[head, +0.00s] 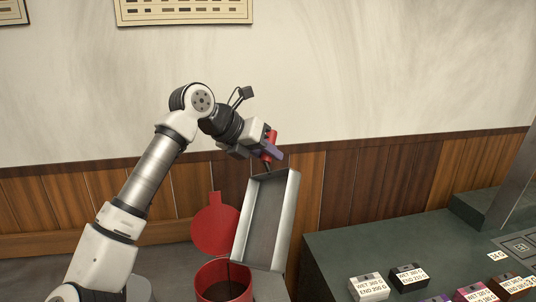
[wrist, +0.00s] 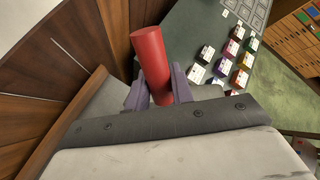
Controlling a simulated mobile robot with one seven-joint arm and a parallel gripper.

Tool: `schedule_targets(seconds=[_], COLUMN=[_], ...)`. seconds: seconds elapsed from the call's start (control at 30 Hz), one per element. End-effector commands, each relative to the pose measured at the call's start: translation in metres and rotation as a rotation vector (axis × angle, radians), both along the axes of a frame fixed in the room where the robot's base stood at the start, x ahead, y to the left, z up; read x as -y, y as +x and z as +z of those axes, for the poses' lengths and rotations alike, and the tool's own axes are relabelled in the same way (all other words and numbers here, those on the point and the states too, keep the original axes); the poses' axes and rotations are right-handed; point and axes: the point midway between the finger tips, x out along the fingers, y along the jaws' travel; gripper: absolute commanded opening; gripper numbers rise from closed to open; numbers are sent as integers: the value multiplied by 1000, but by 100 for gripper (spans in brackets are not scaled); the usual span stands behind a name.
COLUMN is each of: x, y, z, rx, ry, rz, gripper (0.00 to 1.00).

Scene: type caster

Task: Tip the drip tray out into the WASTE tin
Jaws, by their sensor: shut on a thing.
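My gripper (head: 270,153) is shut on the red handle (head: 269,143) of the drip tray. The handle also shows between the purple fingers in the wrist view (wrist: 152,62). The drip tray (head: 267,215) is a long grey metal tray, tilted steeply with its lower end over a red tin (head: 222,282). Its inside faces the head camera and looks bare, with no loose contents that I can make out. The tin is open, its round red lid (head: 214,228) raised behind it. Dark matter (head: 226,290) shows inside the tin. No label on the tin can be read.
A dark green bench top (head: 345,250) lies to the right, with several small labelled boxes (head: 369,288) on it. A wood-panelled wall (head: 360,190) stands behind. The air above the bench is clear. A grey round thing (head: 138,289) sits left of the tin, partly hidden.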

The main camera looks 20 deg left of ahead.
Motion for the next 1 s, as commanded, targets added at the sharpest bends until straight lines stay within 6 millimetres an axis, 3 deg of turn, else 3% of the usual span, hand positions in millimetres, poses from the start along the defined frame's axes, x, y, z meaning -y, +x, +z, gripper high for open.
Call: schedule_targets(seconds=[1.0], x=[-13], y=[-13], z=[10], rx=[65], ry=[-64], rz=[0], gripper=[0])
